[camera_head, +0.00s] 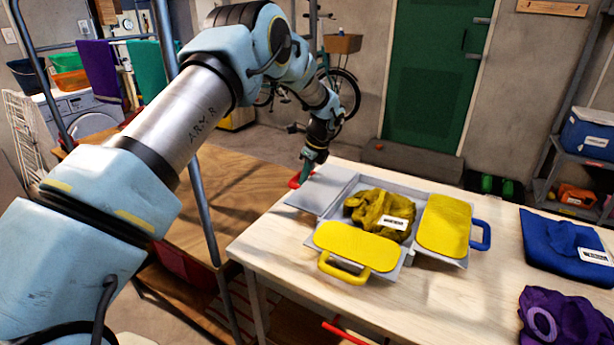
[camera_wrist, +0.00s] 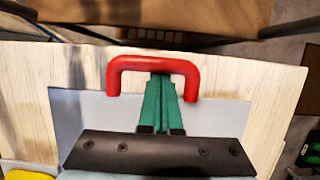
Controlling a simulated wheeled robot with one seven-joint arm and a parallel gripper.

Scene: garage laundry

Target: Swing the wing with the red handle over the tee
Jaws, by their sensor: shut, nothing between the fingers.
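A folding board lies on the light wooden table with a crumpled yellow tee (camera_head: 381,211) in its middle, bearing a white label. The wing with the red handle (camera_head: 316,192) is a flat grey panel at the board's far left, lying open. Its red handle (camera_head: 294,181) is partly hidden by my gripper (camera_head: 309,170). In the wrist view the red handle (camera_wrist: 153,64) arches across the fingertips of my gripper (camera_wrist: 162,80). The green fingers are together and empty, reaching into the loop over the grey wing (camera_wrist: 80,112). I cannot tell whether they touch the handle.
The front wing (camera_head: 355,246) has a yellow pad and yellow handle; the right wing (camera_head: 445,225) has a yellow pad and blue handle. Both lie open. A folded blue garment (camera_head: 565,248) and a purple one (camera_head: 562,318) lie on the table's right. A metal post (camera_head: 204,200) stands left.

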